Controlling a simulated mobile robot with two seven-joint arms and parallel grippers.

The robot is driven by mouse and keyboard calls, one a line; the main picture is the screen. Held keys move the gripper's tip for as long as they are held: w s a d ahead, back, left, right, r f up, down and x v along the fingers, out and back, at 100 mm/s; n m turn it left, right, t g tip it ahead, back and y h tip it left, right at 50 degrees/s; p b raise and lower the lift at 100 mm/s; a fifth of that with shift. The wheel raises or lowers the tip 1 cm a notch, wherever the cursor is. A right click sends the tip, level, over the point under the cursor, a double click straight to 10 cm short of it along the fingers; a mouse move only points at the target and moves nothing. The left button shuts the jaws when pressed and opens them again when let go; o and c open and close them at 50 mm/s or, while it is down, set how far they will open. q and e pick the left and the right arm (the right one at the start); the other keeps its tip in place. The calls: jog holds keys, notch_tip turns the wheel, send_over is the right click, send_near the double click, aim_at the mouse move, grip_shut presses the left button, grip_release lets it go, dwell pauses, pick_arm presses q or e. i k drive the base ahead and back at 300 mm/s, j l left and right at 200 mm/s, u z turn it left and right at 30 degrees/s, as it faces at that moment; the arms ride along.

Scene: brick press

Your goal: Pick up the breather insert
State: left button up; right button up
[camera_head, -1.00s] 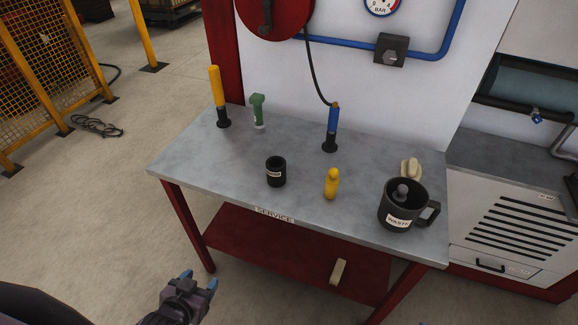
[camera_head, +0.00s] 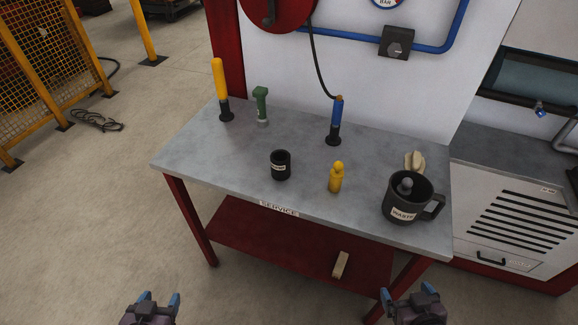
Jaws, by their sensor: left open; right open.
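No part is plainly marked as the breather insert, and I cannot tell which one it is. A small yellow rounded piece (camera_head: 336,178) stands upright on the grey service bench (camera_head: 215,160). A grey knobbed piece (camera_head: 405,187) sits in the dark mug labelled WASTE (camera_head: 403,213). A short black labelled cup (camera_head: 281,165) stands left of the yellow piece. My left gripper (camera_head: 160,298) is open and empty, low in front of the bench's left side. My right gripper (camera_head: 406,292) is open and empty, in front of its right end. Both are clear of the bench items.
A yellow-handled tool (camera_head: 221,88), a green tool (camera_head: 261,103) and a blue-handled tool (camera_head: 336,120) stand along the back of the bench. A cream piece (camera_head: 414,160) lies behind the mug. A red lower shelf (camera_head: 270,238) carries a cream block (camera_head: 340,265). The bench's left front is clear.

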aim_at(336, 177)
jog(key=i+j+z, duration=0.3)
jog(key=j, duration=0.55)
jog(key=j+z, duration=0.3)
jog(key=j, duration=0.5)
jog(key=i+j+z, duration=0.1)
jog(key=j+z, duration=0.2)
jog(key=j, duration=0.6)
